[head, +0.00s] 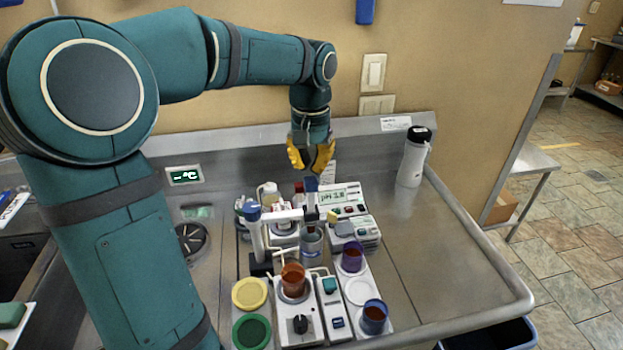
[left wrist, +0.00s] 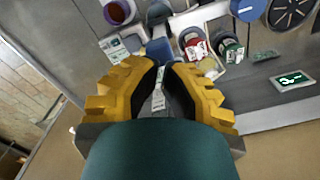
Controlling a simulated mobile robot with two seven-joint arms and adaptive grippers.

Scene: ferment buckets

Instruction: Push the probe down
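The probe (head: 311,185) has a dark blue top and stands upright in a white holder arm (head: 285,215) on a blue-capped post (head: 253,235). Below it is a grey cup (head: 311,243); the probe's lower end is hard to make out. My left gripper (head: 309,171) points down just above the probe top, its yellow fingers a little apart. In the left wrist view, a blue top (left wrist: 159,50) shows just past the fingertips, with a gap between the black pads. I cannot tell whether the fingers touch it. My right gripper is not in view.
A meter (head: 340,196) reading about pH 2.8 stands behind the probe. A white bottle (head: 414,157) stands at the back right. The steel counter's right side (head: 440,260) is clear.

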